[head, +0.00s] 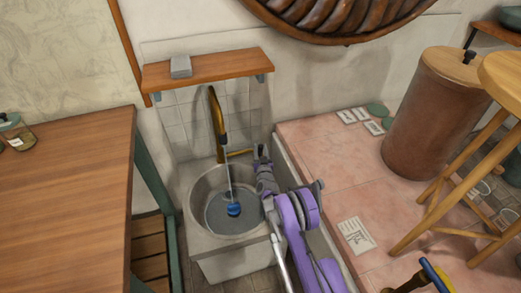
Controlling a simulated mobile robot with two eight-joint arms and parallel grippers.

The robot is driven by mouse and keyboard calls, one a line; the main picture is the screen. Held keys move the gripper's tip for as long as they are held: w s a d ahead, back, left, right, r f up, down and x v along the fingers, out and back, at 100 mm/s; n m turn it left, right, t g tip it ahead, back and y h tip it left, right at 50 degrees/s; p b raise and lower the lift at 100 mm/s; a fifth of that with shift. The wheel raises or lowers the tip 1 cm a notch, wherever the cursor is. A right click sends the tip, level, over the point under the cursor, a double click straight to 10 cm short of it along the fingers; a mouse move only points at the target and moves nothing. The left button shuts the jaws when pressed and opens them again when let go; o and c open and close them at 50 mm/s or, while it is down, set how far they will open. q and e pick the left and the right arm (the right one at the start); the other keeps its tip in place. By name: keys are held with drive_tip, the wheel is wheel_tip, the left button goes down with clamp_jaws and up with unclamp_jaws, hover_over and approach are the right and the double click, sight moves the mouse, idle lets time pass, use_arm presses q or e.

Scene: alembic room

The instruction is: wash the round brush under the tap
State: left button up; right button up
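A small blue round thing (234,209), which looks like the round brush, sits in the stone basin (195,197) over grey-blue water. A brass tap (217,118) stands behind the basin. A thin pale line, which looks like running water, drops from the tap to the blue thing. My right gripper (262,156) is at the basin's back right, close to the tap's brass side lever (239,153). Its fingers are small and partly hidden, so I cannot tell whether they touch the lever. My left gripper is out of view.
A wooden shelf (220,68) with a grey block (181,67) is above the tap. A wooden table (65,200) stands left. The pink tiled surface (335,165) on the right holds a brown drum (432,115); a wooden stool (440,200) is beside it.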

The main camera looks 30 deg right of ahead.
clamp_jaws()
idle(1.1)
